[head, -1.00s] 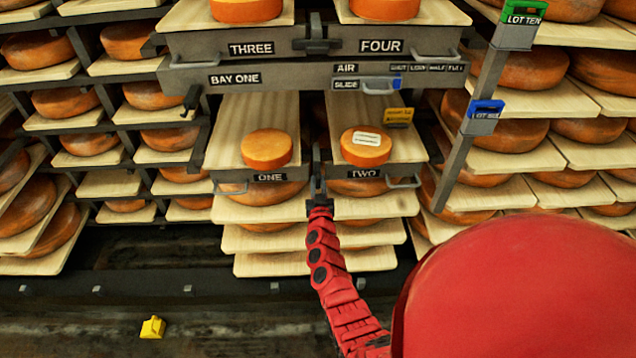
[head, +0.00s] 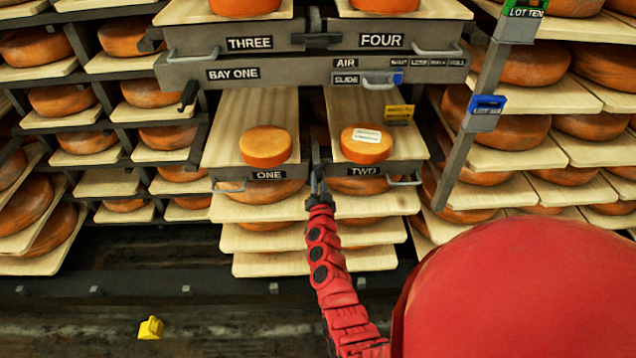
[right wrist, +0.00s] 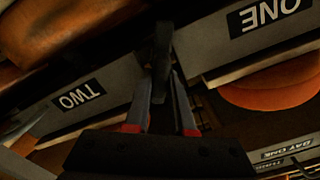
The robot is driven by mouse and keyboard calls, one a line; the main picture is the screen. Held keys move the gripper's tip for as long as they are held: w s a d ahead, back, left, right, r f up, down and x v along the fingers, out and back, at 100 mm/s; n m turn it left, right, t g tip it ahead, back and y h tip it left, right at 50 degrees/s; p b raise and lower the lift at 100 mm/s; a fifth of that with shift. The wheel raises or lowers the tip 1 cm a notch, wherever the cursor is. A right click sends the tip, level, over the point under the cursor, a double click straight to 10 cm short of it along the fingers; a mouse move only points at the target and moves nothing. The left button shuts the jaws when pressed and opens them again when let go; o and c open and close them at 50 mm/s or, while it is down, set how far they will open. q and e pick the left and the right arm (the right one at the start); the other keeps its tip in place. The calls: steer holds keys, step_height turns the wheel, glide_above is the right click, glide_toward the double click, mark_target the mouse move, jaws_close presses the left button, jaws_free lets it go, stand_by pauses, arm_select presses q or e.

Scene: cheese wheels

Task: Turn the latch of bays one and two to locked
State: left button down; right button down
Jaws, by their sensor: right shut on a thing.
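The board labelled ONE (head: 225,140) and the board labelled TWO (head: 405,140) sit side by side, each with an orange cheese wheel on it. Between their front ends is a dark latch (head: 316,158) that stands upright in the narrow gap; it also shows in the right wrist view (right wrist: 162,55). My right gripper (head: 318,186) is at the latch's lower end, its arm reaching up from below. In the right wrist view its red-marked fingers (right wrist: 166,105) are closed around the latch, which partly hides behind them. My left gripper is not in view.
Above, boards THREE (head: 250,43) and FOUR (head: 381,40) have a dark latch (head: 318,40) lying across between them. A grey post (head: 470,130) with blue and green tags stands at the right. Pull handles stick out beside both labels. A yellow object (head: 151,328) lies on the floor.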

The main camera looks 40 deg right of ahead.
steer(key=m+b, duration=0.1)
steer(key=m, duration=0.2)
steer(key=m+b, duration=0.2)
steer(key=m, duration=0.1)
steer(key=shift+s+d+f+m, duration=0.1)
steer(key=shift+d+f+m, duration=0.1)
steer(key=shift+m, duration=0.1)
steer(key=m+b, duration=0.1)
steer(key=m, duration=0.2)
steer(key=shift+m+b, duration=0.5)
steer(key=shift+m, duration=0.8)
steer(key=c, duration=0.8)
jaws_free()
steer(key=shift+o, duration=0.2)
steer(key=shift+s+a, duration=0.1)
steer(key=v, duration=1.7)
